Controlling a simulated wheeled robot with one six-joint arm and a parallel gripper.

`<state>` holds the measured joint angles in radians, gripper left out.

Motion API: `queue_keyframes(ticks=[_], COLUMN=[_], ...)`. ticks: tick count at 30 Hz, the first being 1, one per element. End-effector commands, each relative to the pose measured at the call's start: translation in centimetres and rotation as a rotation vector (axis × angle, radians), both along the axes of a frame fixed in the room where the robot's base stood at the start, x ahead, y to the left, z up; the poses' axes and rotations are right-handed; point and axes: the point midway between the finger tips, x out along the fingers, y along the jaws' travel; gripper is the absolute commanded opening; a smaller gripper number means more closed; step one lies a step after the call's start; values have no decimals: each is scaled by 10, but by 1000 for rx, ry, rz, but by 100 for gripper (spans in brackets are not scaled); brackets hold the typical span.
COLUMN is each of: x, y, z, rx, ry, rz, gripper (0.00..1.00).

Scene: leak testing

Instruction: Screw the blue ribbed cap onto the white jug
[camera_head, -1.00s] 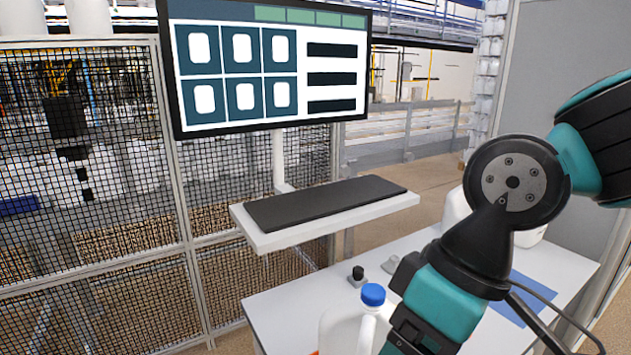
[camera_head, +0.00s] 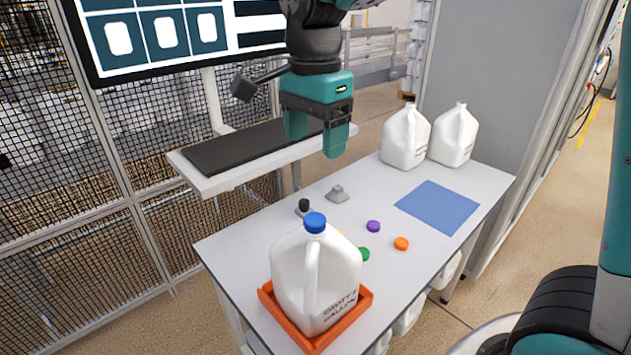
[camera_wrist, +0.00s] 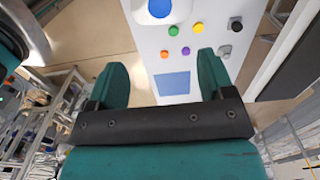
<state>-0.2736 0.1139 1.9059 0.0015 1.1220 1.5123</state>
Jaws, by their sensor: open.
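The white jug (camera_head: 300,275) stands upright in an orange tray (camera_head: 352,313) at the near end of the table. The blue ribbed cap (camera_head: 315,222) sits on the jug's mouth; I cannot tell how tightly it is seated. In the wrist view the blue cap (camera_wrist: 160,8) is cut by the top edge. My gripper (camera_head: 318,140) is open and empty, pointing down, well above and behind the jug in the head view. Its fingers are spread wide with nothing between them in the wrist view (camera_wrist: 161,82).
Purple (camera_head: 373,226), orange (camera_head: 401,243), green (camera_head: 363,254) and partly hidden yellow (camera_head: 339,232) caps lie beside the jug. A black knob (camera_head: 304,205) and grey fixture (camera_head: 338,193) stand behind. A blue mat (camera_head: 437,207) is bare. Two white jugs (camera_head: 405,138) stand at the far end.

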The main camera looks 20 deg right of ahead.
Motion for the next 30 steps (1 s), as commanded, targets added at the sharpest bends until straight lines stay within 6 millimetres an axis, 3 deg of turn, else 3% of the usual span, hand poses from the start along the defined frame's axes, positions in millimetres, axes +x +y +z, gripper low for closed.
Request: queue_keyframes(ticks=[18, 24, 30], x=[-2, -1, -1], y=[0, 0, 0], z=[-124, -147, -154], rx=[-1, 0, 1], ry=[5, 3, 0], rz=[4, 4, 4], gripper=[75, 75, 75])
